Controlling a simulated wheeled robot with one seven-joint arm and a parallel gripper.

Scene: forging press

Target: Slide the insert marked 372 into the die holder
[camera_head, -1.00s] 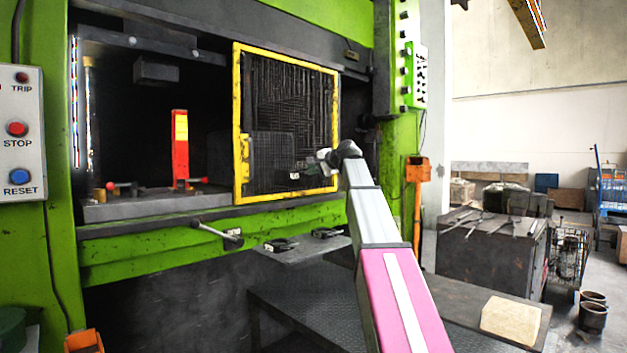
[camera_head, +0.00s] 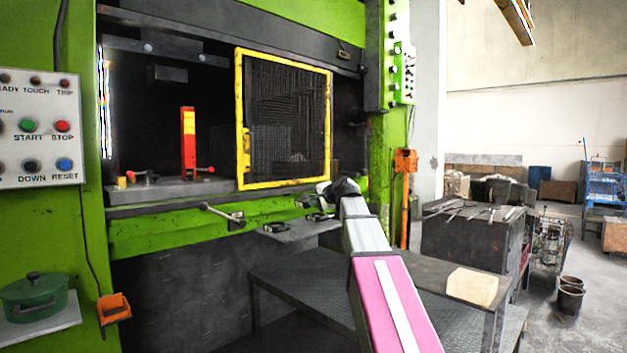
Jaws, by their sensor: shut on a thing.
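My gripper (camera_head: 306,202) is at the end of my arm, in front of the press and just above the right part of the small grey shelf. It is shut on a small dark piece, apparently an insert. The piece is tiny and partly hidden by the gripper, and no number can be read. A dark insert (camera_head: 275,226) lies on the shelf, and another (camera_head: 319,217) lies just below my gripper. The die holder cannot be told apart clearly; low dark tooling (camera_head: 150,187) with red-knobbed handles stands on the press bed, left of my gripper.
A yellow mesh guard (camera_head: 285,186) covers the right part of the press opening; the left part is open. A red post (camera_head: 188,150) stands on the bed. A lever (camera_head: 222,215) sticks out in front. A dark table (camera_head: 300,290) stands below.

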